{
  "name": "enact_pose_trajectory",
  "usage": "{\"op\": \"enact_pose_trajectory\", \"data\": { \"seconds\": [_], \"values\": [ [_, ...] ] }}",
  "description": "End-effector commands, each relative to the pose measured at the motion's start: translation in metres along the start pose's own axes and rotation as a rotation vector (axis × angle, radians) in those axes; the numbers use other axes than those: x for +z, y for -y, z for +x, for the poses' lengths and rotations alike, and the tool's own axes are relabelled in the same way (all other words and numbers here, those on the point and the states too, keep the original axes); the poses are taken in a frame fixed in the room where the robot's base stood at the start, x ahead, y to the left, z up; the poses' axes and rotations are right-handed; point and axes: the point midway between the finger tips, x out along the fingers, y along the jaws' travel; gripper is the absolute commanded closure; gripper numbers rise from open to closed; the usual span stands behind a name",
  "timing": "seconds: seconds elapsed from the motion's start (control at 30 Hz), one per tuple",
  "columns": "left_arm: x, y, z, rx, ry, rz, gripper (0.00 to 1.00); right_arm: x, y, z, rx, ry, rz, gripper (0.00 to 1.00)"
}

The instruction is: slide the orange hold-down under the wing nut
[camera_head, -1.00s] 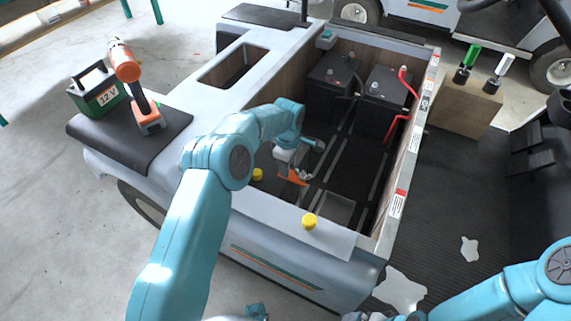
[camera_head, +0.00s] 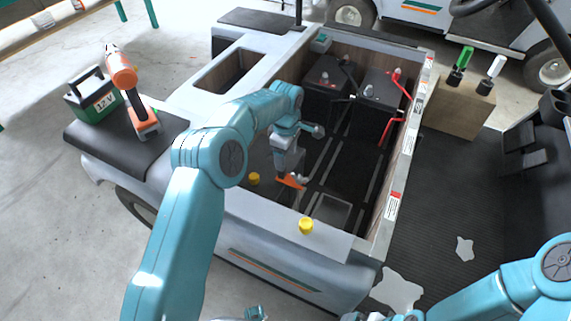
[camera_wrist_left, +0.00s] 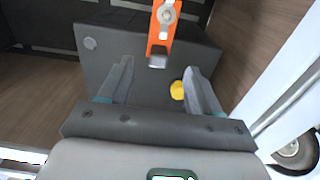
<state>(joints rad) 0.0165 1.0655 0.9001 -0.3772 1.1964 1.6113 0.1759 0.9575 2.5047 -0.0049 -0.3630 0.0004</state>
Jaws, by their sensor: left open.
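The orange hold-down (camera_head: 291,183) lies low inside the open cart bay. A pale metal wing nut (camera_wrist_left: 167,14) shows over the orange strip near the top edge. My left gripper (camera_head: 289,171) reaches down into the bay beside the hold-down. In the left wrist view my left gripper (camera_wrist_left: 160,78) is open, with nothing between its fingers. My right arm is at the lower right; its gripper is too cut off to judge.
Yellow caps sit in the bay (camera_head: 253,179) and on the near rim (camera_head: 306,226). Black batteries (camera_head: 381,97) with red and black cables stand at the bay's back. The bay walls enclose the left gripper. A drill (camera_head: 122,75) and a green 12 V battery box (camera_head: 93,97) rest at left.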

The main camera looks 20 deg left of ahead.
Motion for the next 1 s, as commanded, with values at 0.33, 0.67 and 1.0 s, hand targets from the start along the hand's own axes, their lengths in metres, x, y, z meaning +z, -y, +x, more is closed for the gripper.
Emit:
{"op": "enact_pose_trajectory", "data": {
  "seconds": [0.33, 0.67, 1.0],
  "values": [
    [0.000, 0.000, -0.081, 0.001, 0.001, 0.000, 0.37, 0.000, 0.007, -0.019, 0.000, 0.000, 0.000, 0.00],
    [0.000, 0.000, -0.095, 0.000, 0.001, 0.000, 0.37, 0.000, 0.008, -0.021, 0.000, 0.000, 0.000, 0.00],
    [0.000, 0.000, -0.094, 0.000, 0.001, 0.000, 0.37, 0.000, 0.008, -0.021, 0.000, 0.000, 0.000, 0.00]
  ]
}}
